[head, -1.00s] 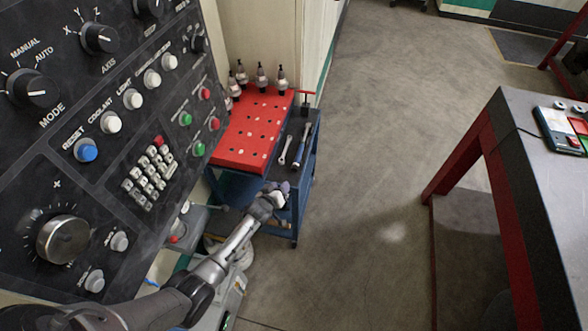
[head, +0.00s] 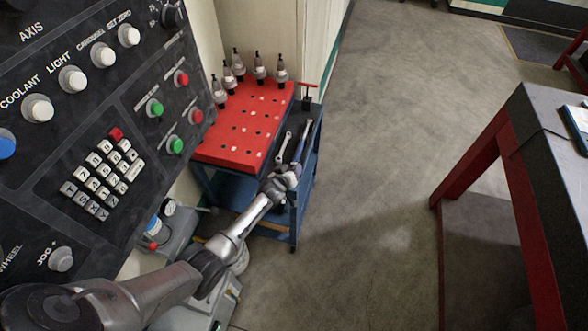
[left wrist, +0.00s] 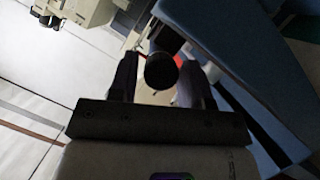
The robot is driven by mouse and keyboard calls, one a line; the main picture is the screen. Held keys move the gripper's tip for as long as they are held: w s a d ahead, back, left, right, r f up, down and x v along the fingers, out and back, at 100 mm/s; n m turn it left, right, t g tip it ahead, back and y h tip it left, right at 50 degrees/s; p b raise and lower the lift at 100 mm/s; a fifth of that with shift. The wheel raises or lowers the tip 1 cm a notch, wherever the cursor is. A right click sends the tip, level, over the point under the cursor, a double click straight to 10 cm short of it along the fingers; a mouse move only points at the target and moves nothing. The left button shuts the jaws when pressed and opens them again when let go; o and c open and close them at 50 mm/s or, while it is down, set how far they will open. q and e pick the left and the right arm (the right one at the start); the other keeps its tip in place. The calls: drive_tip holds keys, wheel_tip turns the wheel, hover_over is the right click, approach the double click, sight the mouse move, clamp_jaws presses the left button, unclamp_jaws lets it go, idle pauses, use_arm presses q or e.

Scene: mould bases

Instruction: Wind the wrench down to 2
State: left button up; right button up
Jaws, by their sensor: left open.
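A long slim wrench (head: 305,139) lies along the right strip of the tool cart, its near end running to my left gripper. My left gripper (head: 290,172) is at that near end, over the cart's front right part, and hides some of it. In the left wrist view the two dark fingers (left wrist: 160,82) stand apart. A dark round end, apparently the wrench handle (left wrist: 161,70), shows between them; I cannot tell whether they touch it. No scale or number on the wrench can be read. My right gripper is not in view.
A smaller spanner (head: 284,148) lies left of the wrench. The cart's red top (head: 240,130) carries several tool holders (head: 259,68) at the back. A control panel (head: 90,130) stands close on the left. A red-legged table (head: 470,160) is on the right, with clear floor between.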

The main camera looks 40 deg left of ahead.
use_arm(q)
drive_tip(key=shift+c, duration=0.2)
drive_tip(key=shift+c, duration=0.7)
drive_tip(key=c, duration=0.5)
